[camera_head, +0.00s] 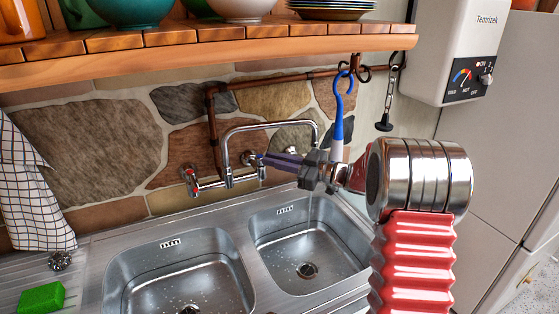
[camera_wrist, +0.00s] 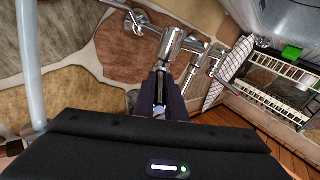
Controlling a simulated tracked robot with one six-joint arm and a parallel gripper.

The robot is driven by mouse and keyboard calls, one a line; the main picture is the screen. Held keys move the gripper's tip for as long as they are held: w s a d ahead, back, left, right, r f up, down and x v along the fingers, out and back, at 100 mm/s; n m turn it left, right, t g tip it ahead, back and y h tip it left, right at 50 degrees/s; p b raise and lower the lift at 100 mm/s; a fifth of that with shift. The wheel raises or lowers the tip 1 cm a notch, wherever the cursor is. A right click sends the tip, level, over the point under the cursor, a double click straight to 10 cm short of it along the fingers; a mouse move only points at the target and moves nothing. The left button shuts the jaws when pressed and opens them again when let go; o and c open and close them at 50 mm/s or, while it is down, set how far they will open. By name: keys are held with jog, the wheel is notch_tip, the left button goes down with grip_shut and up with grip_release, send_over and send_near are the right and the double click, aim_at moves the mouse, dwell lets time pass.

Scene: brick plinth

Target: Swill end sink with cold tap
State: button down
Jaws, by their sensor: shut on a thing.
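The wall tap (camera_head: 229,150) is chrome, with a long swivel spout (camera_head: 270,123) reaching right over the end sink (camera_head: 318,243), the right of two steel basins. Its left knob (camera_head: 190,180) has a red mark. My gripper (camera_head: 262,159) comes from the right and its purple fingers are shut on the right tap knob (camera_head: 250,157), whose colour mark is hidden. In the wrist view the fingers (camera_wrist: 168,78) close around the chrome knob part. A thin pale line below the spout end may be running water. Small drops lie in the end sink.
The left sink (camera_head: 178,275) has drops in it. A green sponge (camera_head: 41,298) and a metal scourer (camera_head: 60,260) lie on the drainer. A blue hooked brush (camera_head: 339,110) hangs near my wrist, below a wooden shelf (camera_head: 210,55). A water heater (camera_head: 455,40) is at upper right.

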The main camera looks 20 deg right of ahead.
jog(key=shift+w+a+r, duration=0.15)
jog(key=shift+w+r, duration=0.05)
jog(key=shift+r, duration=0.05)
jog(key=c, duration=1.8)
grip_release()
jog(key=shift+w+f, duration=0.1)
jog(key=shift+f, duration=0.05)
jog(key=shift+c, duration=0.2)
jog(key=shift+f, duration=0.1)
jog(key=v, duration=1.4)
jog(key=shift+w+a, duration=0.1)
jog(key=shift+c, duration=0.3)
